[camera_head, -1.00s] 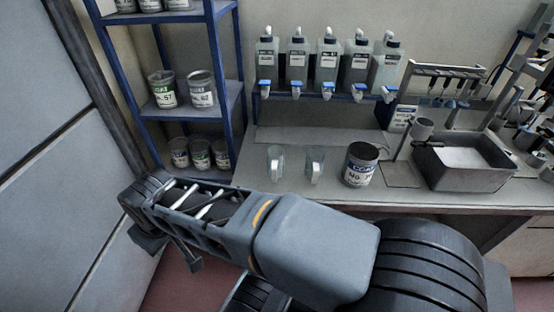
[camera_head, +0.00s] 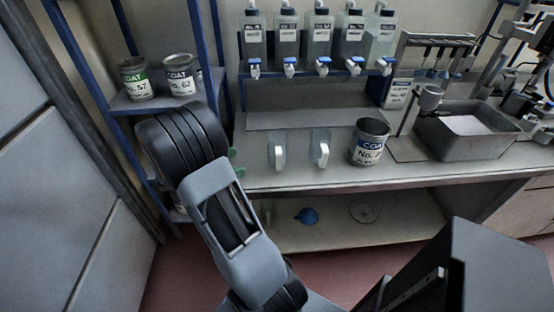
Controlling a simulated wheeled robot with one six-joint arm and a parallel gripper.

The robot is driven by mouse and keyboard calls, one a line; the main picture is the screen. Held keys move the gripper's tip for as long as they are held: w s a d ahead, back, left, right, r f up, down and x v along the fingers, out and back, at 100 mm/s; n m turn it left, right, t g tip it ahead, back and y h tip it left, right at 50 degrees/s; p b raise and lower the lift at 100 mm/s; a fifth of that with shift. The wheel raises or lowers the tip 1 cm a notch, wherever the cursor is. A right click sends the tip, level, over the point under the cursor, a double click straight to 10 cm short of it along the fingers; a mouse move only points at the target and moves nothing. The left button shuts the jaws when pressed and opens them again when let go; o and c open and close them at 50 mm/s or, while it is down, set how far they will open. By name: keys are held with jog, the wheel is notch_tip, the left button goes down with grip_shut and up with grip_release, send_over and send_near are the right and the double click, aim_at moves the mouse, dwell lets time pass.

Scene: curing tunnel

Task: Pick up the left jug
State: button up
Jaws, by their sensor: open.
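The left jug (camera_head: 275,148) is a small clear jug with a pale handle facing me. It stands upright on the grey bench near its front edge. A matching right jug (camera_head: 319,146) stands just to its right. My gripper (camera_head: 237,163) is mostly hidden behind my dark wrist; only two small green tips show at the wrist's right side. The tips are apart, open and empty, a short way left of the left jug in the picture. I cannot tell their exact height or depth.
A COAT can (camera_head: 368,149) stands right of the jugs, then a grey basin (camera_head: 470,150). Bottles with blue taps (camera_head: 319,40) line a rack behind. A blue-posted shelf (camera_head: 150,104) with cans is at left. A blue funnel (camera_head: 307,216) lies on the lower shelf.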

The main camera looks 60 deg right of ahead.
aim_at(269, 150)
jog(key=shift+w+d+f+n+h, duration=0.2)
jog(key=shift+d+f+n+h, duration=0.15)
jog(key=shift+d, duration=0.1)
jog(key=shift+w+d+f+n+h, duration=0.15)
jog(key=shift+d+f+n+h, duration=0.1)
jog(key=shift+d+h, duration=0.15)
jog(key=x, duration=0.7)
jog(key=shift+w+r, duration=0.1)
jog(key=shift+r, duration=0.05)
jog(key=shift+x, duration=3.3)
jog(key=c, duration=0.7)
